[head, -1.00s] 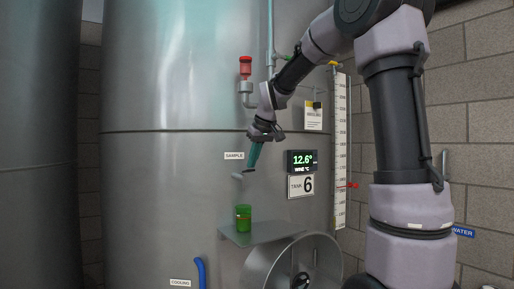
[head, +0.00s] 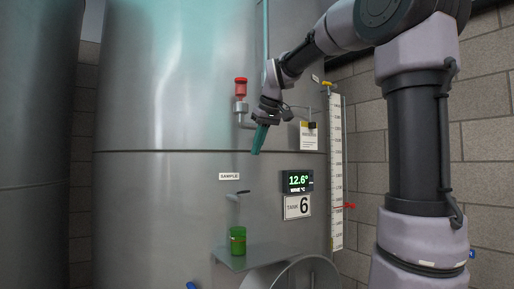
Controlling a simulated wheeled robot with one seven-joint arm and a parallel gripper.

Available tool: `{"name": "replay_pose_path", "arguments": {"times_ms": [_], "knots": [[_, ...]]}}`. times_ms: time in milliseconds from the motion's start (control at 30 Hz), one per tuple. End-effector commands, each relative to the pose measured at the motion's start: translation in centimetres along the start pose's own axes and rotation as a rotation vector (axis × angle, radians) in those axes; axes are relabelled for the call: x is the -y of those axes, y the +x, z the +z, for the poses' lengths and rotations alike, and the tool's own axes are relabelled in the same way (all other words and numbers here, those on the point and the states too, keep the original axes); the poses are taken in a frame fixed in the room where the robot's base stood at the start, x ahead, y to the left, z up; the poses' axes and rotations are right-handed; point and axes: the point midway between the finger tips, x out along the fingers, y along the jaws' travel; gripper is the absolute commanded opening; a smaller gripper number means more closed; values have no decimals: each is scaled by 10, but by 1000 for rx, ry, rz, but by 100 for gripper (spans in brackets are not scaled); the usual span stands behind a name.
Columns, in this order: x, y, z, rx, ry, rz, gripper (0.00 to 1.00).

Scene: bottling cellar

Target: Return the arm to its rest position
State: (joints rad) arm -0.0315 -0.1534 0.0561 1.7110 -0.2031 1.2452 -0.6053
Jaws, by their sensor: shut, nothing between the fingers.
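My gripper (head: 257,150) is shut and empty, its teal fingers pointing down in front of the steel tank (head: 160,110). It hangs above the sample tap (head: 236,195), apart from it, and just right of and below the red-topped valve (head: 241,88). My arm reaches in from the upper right, bent at the elbow. A green cup (head: 238,240) stands upright on a small metal shelf (head: 262,256) below the tap. What is inside the cup is not clear.
A display (head: 298,181) reading 12.6° and a tank 6 sign (head: 297,207) are right of the tap. A scale strip (head: 336,170) stands farther right, before a block wall (head: 355,115). A round metal opening (head: 310,275) is below the shelf. Another tank (head: 35,140) is at left.

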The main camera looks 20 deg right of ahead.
Motion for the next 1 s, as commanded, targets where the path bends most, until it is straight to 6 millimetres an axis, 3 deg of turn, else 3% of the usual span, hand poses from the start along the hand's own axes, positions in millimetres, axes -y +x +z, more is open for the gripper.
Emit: {"name": "replay_pose_path", "arguments": {"times_ms": [267,367,467,633,800,900,1000], "knots": [[0,0,0,0,1,0,0],[1,-3,11,-5,26,2,0],[5,-9,42,-16,100,4,0],[16,-12,129,-49,314,4,0],[27,0,210,-82,521,-5,0],[32,9,242,-93,604,-11,0],[35,15,259,-100,652,-15,0]]}}
